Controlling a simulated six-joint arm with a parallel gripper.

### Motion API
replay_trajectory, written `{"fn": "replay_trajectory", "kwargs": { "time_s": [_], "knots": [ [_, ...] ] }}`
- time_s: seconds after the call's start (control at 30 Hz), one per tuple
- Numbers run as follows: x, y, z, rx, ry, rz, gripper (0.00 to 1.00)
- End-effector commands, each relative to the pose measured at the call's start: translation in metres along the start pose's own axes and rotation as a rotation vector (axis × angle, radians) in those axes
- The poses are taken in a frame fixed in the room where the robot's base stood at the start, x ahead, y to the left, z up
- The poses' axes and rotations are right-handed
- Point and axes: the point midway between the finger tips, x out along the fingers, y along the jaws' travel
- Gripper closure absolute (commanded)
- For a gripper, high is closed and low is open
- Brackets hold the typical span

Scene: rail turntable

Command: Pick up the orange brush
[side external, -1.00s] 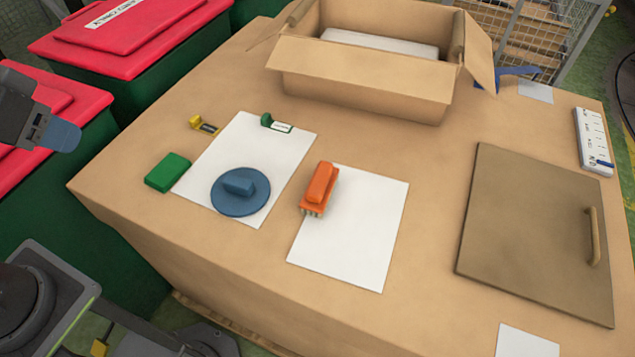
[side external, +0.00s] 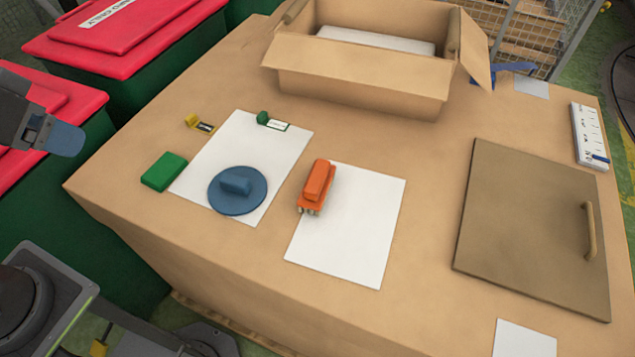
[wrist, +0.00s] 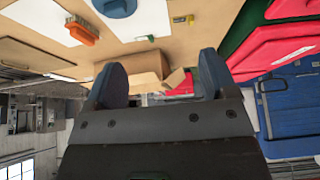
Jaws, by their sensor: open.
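The orange brush (side external: 317,184) lies partly on the upper left corner of the right-hand white sheet (side external: 346,235), with pale bits at its near end. In the wrist view the orange brush (wrist: 82,31) is at the upper left. My gripper (side external: 64,138) is at the left edge of the side view, away from the table's left side and well apart from the brush. In the wrist view my gripper (wrist: 160,66) shows two blue fingers spread wide with nothing between them.
A blue disc with a handle (side external: 238,203) is on the other white sheet (side external: 214,150), left of the brush. A green block (side external: 164,171) lies beside that sheet. An open cardboard box (side external: 355,93) stands behind; a brown handled panel (side external: 530,230) lies right. Red-lidded bins (side external: 125,32) stand left.

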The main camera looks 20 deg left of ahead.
Motion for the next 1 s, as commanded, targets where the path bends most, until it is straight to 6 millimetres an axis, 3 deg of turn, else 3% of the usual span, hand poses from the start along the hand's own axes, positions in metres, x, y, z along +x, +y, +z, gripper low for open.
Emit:
{"fn": "replay_trajectory", "kwargs": {
  "time_s": [0.23, 0.47, 0.7, 0.87, 1.0],
  "knots": [
    [-0.001, 0.004, -0.009, -0.003, -0.015, 0.008, 0.21],
    [0.007, 0.035, -0.068, -0.024, -0.119, 0.046, 0.21],
    [0.044, 0.098, -0.13, -0.051, -0.252, 0.061, 0.21],
    [0.084, 0.151, -0.154, -0.064, -0.338, 0.05, 0.21],
    [0.125, 0.201, -0.16, -0.073, -0.408, 0.027, 0.21]
  ]
}}
